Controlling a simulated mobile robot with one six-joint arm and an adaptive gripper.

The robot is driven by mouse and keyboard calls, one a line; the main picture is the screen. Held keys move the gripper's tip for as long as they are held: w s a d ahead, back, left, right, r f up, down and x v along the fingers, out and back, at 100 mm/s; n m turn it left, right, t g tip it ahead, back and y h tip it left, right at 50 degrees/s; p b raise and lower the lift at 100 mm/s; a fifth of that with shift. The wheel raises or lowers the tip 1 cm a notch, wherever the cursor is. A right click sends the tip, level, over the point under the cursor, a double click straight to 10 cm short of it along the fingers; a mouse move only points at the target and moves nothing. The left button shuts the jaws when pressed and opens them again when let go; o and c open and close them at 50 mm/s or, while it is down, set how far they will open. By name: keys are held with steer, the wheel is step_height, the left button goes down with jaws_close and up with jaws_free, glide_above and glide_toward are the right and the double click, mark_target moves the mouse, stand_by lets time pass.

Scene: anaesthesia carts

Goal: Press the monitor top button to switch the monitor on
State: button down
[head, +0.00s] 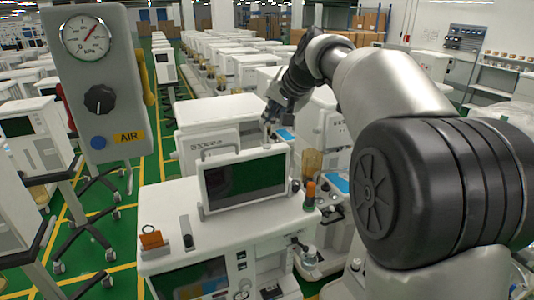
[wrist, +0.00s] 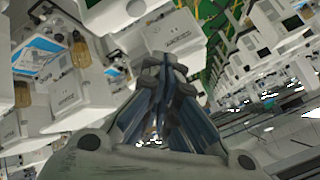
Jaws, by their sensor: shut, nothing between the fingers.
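The monitor (head: 245,180) stands on top of a white anaesthesia cart (head: 225,228), with a white frame and a dark greenish screen. A curved handle shows at its top left. My gripper (head: 268,120) is shut and empty, fingers pointing down, at the monitor's top edge right of centre. I cannot tell whether the fingertips touch the edge or are just above or behind it. The top button cannot be made out. In the wrist view my closed fingers (wrist: 166,65) fill the middle, and no button shows clearly.
An amber canister (head: 312,162) and an orange-topped bottle (head: 310,193) stand right of the monitor. A gauge panel marked AIR (head: 98,80) is at the left. Rows of similar white carts (head: 225,115) fill the space behind. Green floor shows between carts at the left.

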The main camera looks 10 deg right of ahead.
steer(key=shift+f+b, duration=1.45)
steer(key=shift+f, duration=0.8)
steer(key=shift+f, duration=0.1)
steer(key=shift+f, duration=0.3)
steer(key=shift+f+b, duration=0.5)
steer(key=shift+b, duration=0.1)
steer(key=shift+r, duration=0.15)
steer(key=shift+r+p, duration=0.8)
steer(key=shift+p, duration=0.05)
step_height(320, 180, up, 5)
steer(key=p, duration=0.4)
steer(key=shift+p, duration=0.35)
